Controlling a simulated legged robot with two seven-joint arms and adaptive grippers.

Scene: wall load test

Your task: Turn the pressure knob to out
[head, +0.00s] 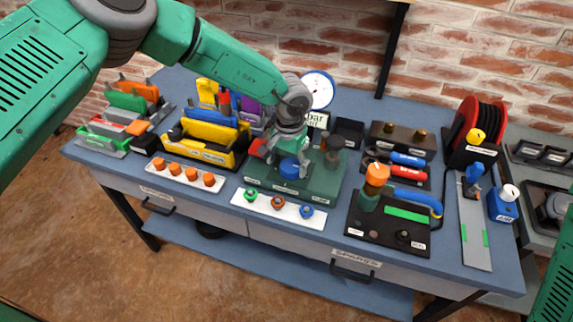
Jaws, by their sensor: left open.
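A dark green test unit (320,183) stands in the middle of the blue bench. It carries a round white pressure gauge (319,88) at the back, a sign reading "bar" (317,120), a red handle (258,148), a blue knob (289,169) and a dark knob (334,146). The labels on its front are too small to read, so I cannot tell where the knob is set. My left gripper (291,154) is open, pointing down just above the blue knob and partly hiding it. I cannot tell if it touches. My right gripper is out of view.
A white strip with several orange knobs (184,172) lies left, and one with three coloured fittings (279,206) lies in front. A yellow holder (208,139), a black board with a blue-handled tool (388,222) and a red hose reel (474,125) stand around.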

